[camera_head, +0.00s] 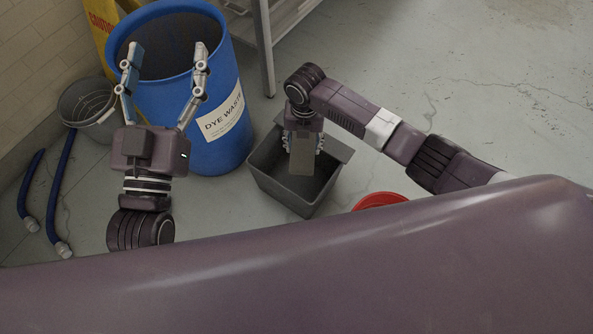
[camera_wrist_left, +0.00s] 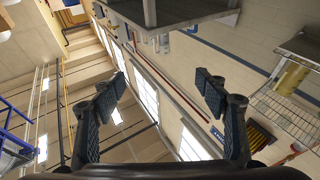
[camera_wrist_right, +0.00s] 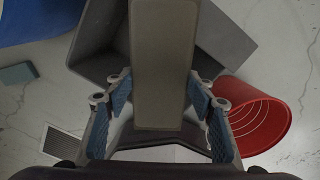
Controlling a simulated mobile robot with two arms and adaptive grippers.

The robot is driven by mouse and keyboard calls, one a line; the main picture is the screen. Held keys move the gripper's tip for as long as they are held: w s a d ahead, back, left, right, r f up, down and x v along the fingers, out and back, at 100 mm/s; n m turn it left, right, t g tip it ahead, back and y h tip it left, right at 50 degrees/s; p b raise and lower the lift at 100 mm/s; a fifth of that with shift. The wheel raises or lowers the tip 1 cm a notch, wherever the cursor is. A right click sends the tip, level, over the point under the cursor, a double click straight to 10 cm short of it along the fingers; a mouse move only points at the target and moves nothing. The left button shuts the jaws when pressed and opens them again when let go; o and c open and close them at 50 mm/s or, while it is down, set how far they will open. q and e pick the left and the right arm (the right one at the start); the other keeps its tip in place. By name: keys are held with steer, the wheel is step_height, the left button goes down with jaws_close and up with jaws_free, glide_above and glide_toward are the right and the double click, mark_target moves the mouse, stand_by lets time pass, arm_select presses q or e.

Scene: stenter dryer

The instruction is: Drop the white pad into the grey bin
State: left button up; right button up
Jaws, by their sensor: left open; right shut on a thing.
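The pad (camera_head: 301,158) is a flat slab that looks grey-beige here rather than clean white. My right gripper (camera_head: 304,143) is shut on it, and it hangs down from the fingers over the open grey bin (camera_head: 272,176). In the right wrist view the pad (camera_wrist_right: 165,60) sticks out from between the fingers, with the grey bin (camera_wrist_right: 222,38) behind it. The pad hides part of the bin's inside. My left gripper (camera_head: 168,55) is open and empty, raised in front of the blue drum, with its fingers pointing up.
A blue drum (camera_head: 215,150) labelled "DYE WASTE" stands left of the grey bin. A red bucket (camera_head: 380,200) is close on the bin's right. A grey bucket (camera_head: 90,108) and blue hoses (camera_head: 62,190) lie at the left. The floor at the right is clear.

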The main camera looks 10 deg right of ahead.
steer(key=shift+f+b, duration=0.4)
steer(key=shift+f, duration=0.1)
arm_select(q)
step_height(320, 180, up, 6)
steer(key=s+t+h, duration=0.1)
steer(key=s+t, duration=0.2)
arm_select(e)
steer(key=shift+f, duration=0.1)
arm_select(q)
steer(key=shift+w, duration=0.1)
arm_select(e)
steer(key=o, duration=1.4)
steer(key=shift+c, duration=0.2)
step_height(320, 180, up, 12)
